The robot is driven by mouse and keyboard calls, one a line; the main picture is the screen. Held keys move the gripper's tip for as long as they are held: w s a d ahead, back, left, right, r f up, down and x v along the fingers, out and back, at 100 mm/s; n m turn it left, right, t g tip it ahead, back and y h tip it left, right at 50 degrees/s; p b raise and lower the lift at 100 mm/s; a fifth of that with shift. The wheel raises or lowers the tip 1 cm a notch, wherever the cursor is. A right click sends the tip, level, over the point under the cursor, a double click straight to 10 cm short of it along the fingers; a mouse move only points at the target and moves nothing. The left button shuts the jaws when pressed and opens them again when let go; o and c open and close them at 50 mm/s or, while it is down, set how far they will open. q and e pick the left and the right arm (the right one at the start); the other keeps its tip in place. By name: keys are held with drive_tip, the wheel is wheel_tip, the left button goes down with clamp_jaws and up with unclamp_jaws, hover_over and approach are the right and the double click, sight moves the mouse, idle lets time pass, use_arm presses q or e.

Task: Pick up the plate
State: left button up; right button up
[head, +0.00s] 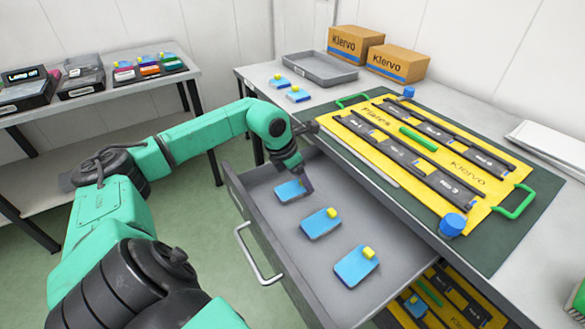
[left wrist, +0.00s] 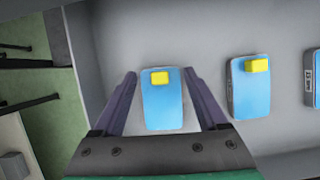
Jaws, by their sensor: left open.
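Three blue plates with yellow knobs lie in a row in the open grey drawer. The far plate (head: 289,191) is under my left gripper (head: 304,186). In the left wrist view this plate (left wrist: 162,105) lies between the two spread fingers of the left gripper (left wrist: 159,82), its yellow knob (left wrist: 160,78) near the fingertips. The gripper is open and holds nothing. The middle plate (head: 320,223) also shows in the left wrist view (left wrist: 250,88). My right gripper is not in view.
The drawer (head: 395,243) stands open below the worktable. On the table are a yellow panel (head: 395,118) with green handles, a grey tray (head: 313,70), two more blue plates (head: 298,96) and cardboard boxes (head: 398,63). A side table (head: 100,95) stands at left.

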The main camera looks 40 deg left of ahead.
use_arm(q)
clamp_jaws()
idle(1.2)
